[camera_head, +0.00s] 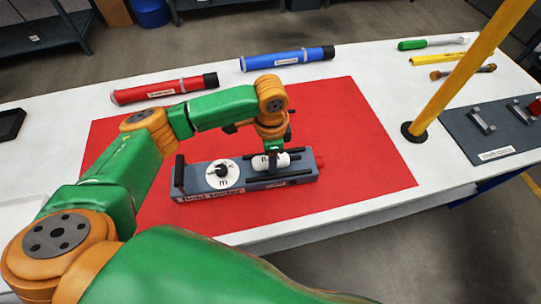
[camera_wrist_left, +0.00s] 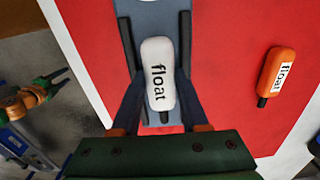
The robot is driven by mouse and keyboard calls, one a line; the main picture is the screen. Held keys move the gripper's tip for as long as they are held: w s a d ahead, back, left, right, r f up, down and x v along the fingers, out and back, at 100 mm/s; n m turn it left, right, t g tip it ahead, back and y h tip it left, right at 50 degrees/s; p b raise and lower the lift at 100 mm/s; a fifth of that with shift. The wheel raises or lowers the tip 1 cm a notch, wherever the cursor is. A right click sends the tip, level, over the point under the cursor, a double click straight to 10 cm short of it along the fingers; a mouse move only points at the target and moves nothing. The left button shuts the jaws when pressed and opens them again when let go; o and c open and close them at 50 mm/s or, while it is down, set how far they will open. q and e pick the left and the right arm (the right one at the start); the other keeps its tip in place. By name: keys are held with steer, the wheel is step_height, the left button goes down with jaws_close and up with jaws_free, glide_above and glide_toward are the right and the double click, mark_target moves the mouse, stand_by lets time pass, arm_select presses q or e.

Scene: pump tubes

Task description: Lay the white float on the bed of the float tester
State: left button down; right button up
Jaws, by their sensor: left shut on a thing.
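The float tester (camera_head: 193,183) is a grey block on the red mat, with a white dial (camera_head: 222,174) at its left and dark rails over its bed (camera_wrist_left: 155,15). The white float (camera_head: 272,161), a rounded capsule marked "float" (camera_wrist_left: 157,75), is over the bed and lined up between the rails. I cannot tell whether it touches the bed. My left gripper (camera_head: 273,150) points down and is shut on the float, one finger on each side. My right gripper (camera_wrist_left: 60,77) shows only in the left wrist view, beyond the mat's edge, its fingers apart and empty.
An orange float (camera_wrist_left: 278,70) lies on the red mat (camera_head: 350,140) beside the tester. A red tube (camera_head: 160,91) and a blue tube (camera_head: 288,58) lie behind the mat. A yellow post (camera_head: 455,75) stands at right by a grey board (camera_head: 500,138). The mat's right part is clear.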

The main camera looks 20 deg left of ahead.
arm_select(q)
steer(key=shift+s+f, duration=0.15)
steer(key=shift+f, duration=0.05)
steer(key=shift+s+f, duration=0.5)
steer(key=shift+f, duration=0.05)
steer(key=shift+c, duration=2.1)
jaws_free()
steer(key=shift+s+d, duration=0.1)
steer(key=shift+r, duration=0.35)
steer(key=r, duration=0.2)
steer(key=w+r, duration=0.1)
steer(key=r, duration=0.1)
steer(key=w+r, duration=0.1)
steer(key=shift+r+b, duration=0.3)
steer(key=shift+r, duration=0.1)
step_height(320, 180, up, 7)
steer(key=shift+s+f, duration=0.15)
steer(key=shift+s, duration=0.05)
